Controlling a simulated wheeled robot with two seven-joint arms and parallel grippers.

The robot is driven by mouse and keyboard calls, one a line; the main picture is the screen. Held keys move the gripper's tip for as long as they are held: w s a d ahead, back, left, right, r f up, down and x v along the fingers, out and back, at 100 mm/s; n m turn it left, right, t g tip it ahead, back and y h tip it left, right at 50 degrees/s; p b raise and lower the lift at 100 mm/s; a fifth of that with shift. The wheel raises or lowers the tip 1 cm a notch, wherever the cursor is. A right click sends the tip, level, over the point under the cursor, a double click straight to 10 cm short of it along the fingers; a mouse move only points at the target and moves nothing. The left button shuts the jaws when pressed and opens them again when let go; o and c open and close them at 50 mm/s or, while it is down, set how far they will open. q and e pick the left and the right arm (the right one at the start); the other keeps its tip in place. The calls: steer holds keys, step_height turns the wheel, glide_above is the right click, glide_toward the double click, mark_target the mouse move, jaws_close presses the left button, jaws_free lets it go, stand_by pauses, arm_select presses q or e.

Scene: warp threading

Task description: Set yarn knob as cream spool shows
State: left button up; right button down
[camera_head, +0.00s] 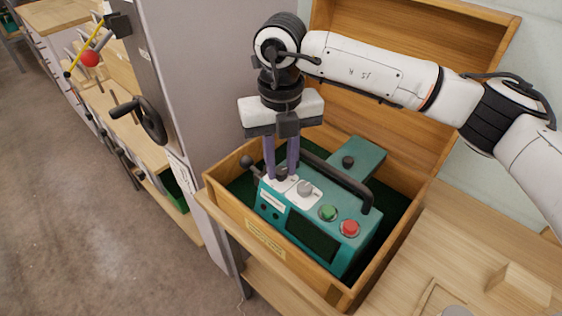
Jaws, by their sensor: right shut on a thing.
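A teal control box (318,218) sits inside an open wooden case (262,240). Its top has two knobs on white plates. My right gripper (282,174) points down with its purple fingers at the left knob and is shut on it; the fingers hide most of this knob. The grey right knob (305,188) stands free beside the fingers. I cannot read the marks on the plates, and I cannot tell which label belongs to the yarn knob. I cannot make out a cream spool. My left gripper is not in view.
The box also carries a green button (327,213), a red button (349,228) and a dark carrying handle (335,180). The raised case lid (345,110) stands behind. A grey panel with a black handwheel (152,122) is at left. The wooden table (440,240) is mostly clear at right.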

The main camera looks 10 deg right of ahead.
mark_target(281, 171)
steer(key=shift+w+r, duration=0.1)
steer(key=c, duration=1.8)
jaws_free()
step_height(281, 171, up, 10)
steer(key=shift+r+b, duration=0.15)
steer(key=shift+b, duration=0.3)
